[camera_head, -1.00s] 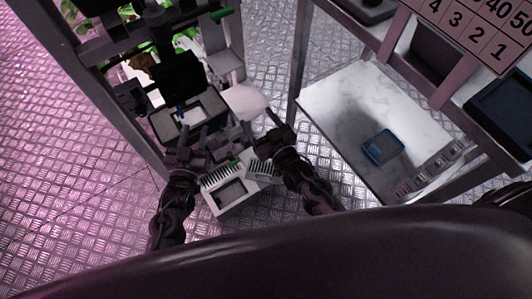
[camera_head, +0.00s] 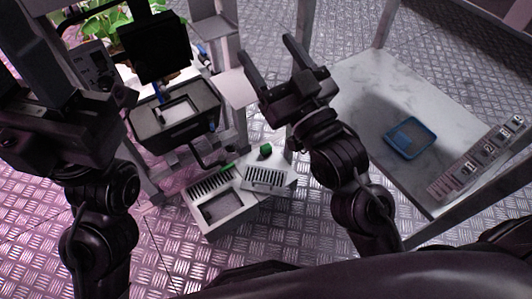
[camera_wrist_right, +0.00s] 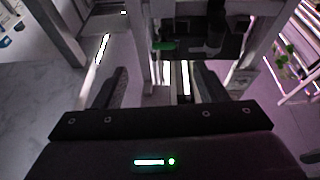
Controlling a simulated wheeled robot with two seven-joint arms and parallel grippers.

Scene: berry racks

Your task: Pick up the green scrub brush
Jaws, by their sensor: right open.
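My right gripper (camera_head: 268,50) is open and empty in the head view, raised above the floor between the instrument stand and the marble shelf. The wrist view shows its two fingers (camera_wrist_right: 158,66) apart with nothing between them. A small green bar (camera_wrist_right: 165,46) lies beyond the fingertips there; it could be the scrub brush, but it is too small and dark to be sure. In the head view, a small green piece (camera_head: 265,150) sits by the white slotted box, below the right gripper. My left gripper (camera_head: 60,130) is dark at the left, its fingers unclear.
A white slotted box (camera_head: 232,222) stands low in the middle. A black-rimmed tray unit (camera_head: 178,135) with a dark screen (camera_head: 152,45) stands behind it. A marble shelf (camera_head: 350,95) at right holds a blue tray (camera_head: 428,147). Metal posts stand close around the right arm.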

